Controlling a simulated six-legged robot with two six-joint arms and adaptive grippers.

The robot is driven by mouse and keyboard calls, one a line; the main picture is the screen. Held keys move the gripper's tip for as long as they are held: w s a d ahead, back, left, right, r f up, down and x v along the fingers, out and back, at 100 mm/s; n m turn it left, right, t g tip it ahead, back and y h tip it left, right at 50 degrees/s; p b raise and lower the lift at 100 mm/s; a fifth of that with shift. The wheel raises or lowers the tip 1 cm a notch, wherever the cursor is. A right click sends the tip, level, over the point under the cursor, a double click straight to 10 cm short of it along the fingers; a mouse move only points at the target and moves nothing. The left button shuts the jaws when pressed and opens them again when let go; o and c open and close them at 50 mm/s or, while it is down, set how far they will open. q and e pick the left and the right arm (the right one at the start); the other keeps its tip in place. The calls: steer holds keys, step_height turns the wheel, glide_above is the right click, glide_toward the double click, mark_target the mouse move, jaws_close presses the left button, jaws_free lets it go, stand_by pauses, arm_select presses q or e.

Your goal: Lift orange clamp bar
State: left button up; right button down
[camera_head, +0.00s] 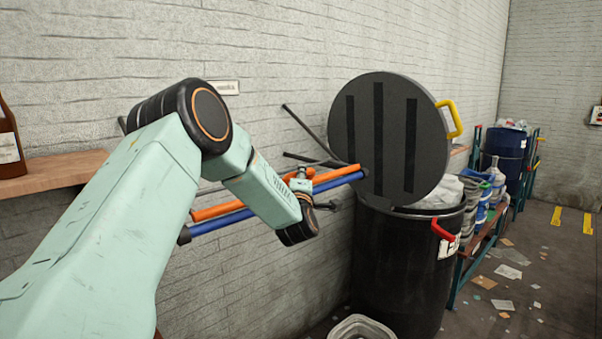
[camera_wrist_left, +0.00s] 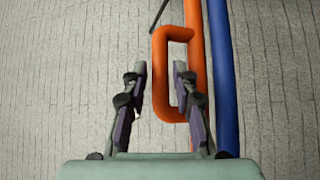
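The orange clamp bar (camera_head: 218,210) runs along the brick wall beside a blue bar (camera_head: 217,222); my left arm hides part of both. In the left wrist view the orange bar (camera_wrist_left: 195,60) has a squared orange handle (camera_wrist_left: 160,75) on its left side. My left gripper (camera_wrist_left: 160,68) is open, its two fingers apart. The handle's outer rod appears between the fingers, and the right finger overlaps the handle's lower part. Contact cannot be told. In the head view the left gripper (camera_head: 303,182) is small, close to the bars. My right gripper is not in view.
A round dark lid (camera_head: 428,145) with a yellow handle (camera_head: 452,118) stands raised above a black bin (camera_head: 405,260) with a red handle (camera_head: 442,230). A shelf of containers (camera_head: 484,232) stands right of the bin. A wooden ledge (camera_head: 60,172) is at left. Litter lies on the floor.

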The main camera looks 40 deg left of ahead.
arm_select(q)
steer(key=shift+w+a+r, duration=0.3)
steer(key=shift+w+a, duration=0.1)
steer(key=shift+w, duration=0.15)
steer(key=shift+w+a+f, duration=0.25)
steer(key=shift+w+a, duration=0.3)
steer(key=shift+a, duration=0.15)
steer(key=shift+d+r, duration=0.2)
steer(key=shift+d, duration=0.1)
steer(key=shift+c, duration=0.4)
steer(key=shift+s+d, duration=0.1)
steer(key=shift+s, duration=0.05)
steer(key=shift+c, duration=0.7)
steer(key=shift+a, duration=0.25)
jaws_close()
